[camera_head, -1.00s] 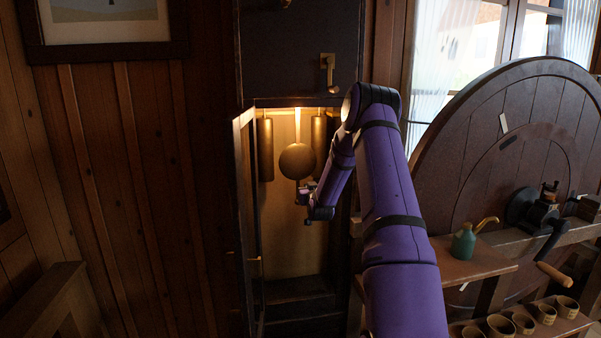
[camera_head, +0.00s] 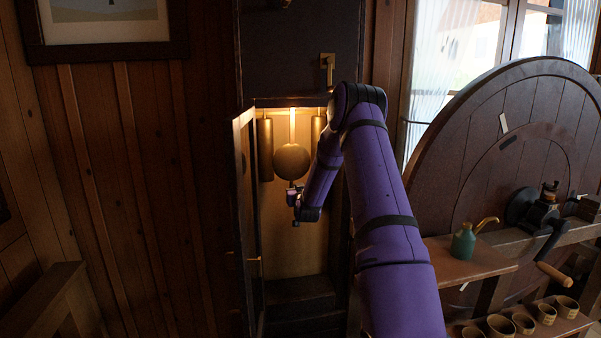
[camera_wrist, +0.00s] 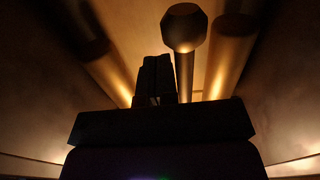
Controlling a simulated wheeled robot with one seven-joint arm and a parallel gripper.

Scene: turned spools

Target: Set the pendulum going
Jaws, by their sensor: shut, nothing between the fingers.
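The pendulum's round brass bob (camera_head: 292,161) hangs on its light rod inside the lit, open clock case (camera_head: 297,235), between two brass cylinder weights. My gripper (camera_head: 292,191) is shut and empty inside the case opening, just below the bob in the head view. I cannot tell whether it touches the bob. In the wrist view, my gripper's closed fingers (camera_wrist: 157,78) stand dark in the middle. A dark faceted shape on a rod (camera_wrist: 184,28) is just to their right; I cannot tell which part of the pendulum it is.
The left weight (camera_head: 265,150) and right weight (camera_head: 318,133) flank the bob closely. The narrow case door (camera_head: 247,200) stands open on the left. A large wooden wheel (camera_head: 465,140) and a shelf with a green oil can (camera_head: 464,243) are at right.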

